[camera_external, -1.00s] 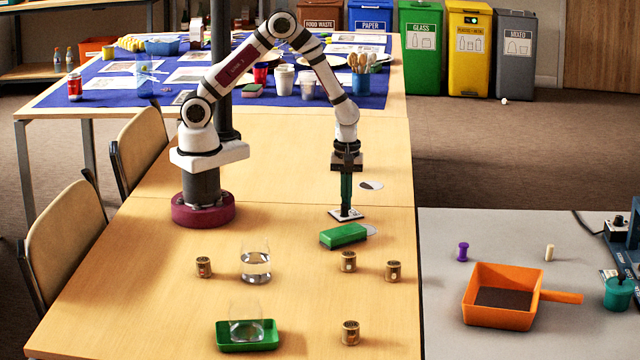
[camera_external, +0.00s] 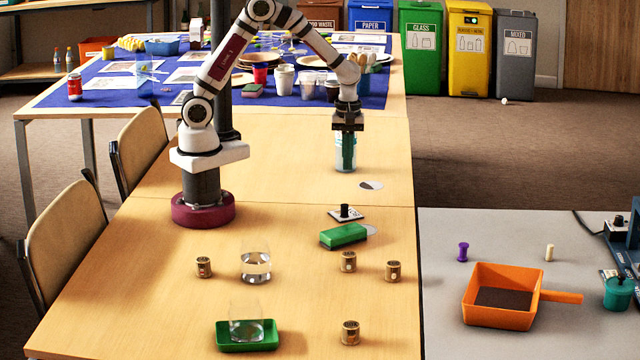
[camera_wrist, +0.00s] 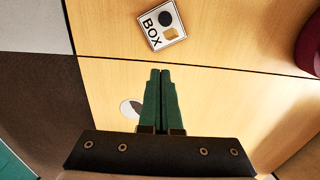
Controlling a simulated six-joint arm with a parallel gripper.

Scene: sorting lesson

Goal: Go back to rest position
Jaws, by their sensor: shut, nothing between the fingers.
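My gripper (camera_external: 348,168) is raised above the middle of the wooden table (camera_external: 290,185), pointing down. Its green fingers are pressed together and empty; in the wrist view the gripper (camera_wrist: 160,73) shows both fingertips touching. A small white card with a black knob (camera_external: 347,213) lies on the table below and nearer the camera. In the wrist view this card (camera_wrist: 162,24) reads "BOX" and lies beyond the fingertips, apart from them.
A green block (camera_external: 343,235), several small metal tins (camera_external: 348,262), a glass of water (camera_external: 256,265) and a green tray (camera_external: 229,346) stand nearer the camera. A grey-and-white disc (camera_external: 371,185) lies near the card. An orange dustpan (camera_external: 540,318) sits on the grey table at right.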

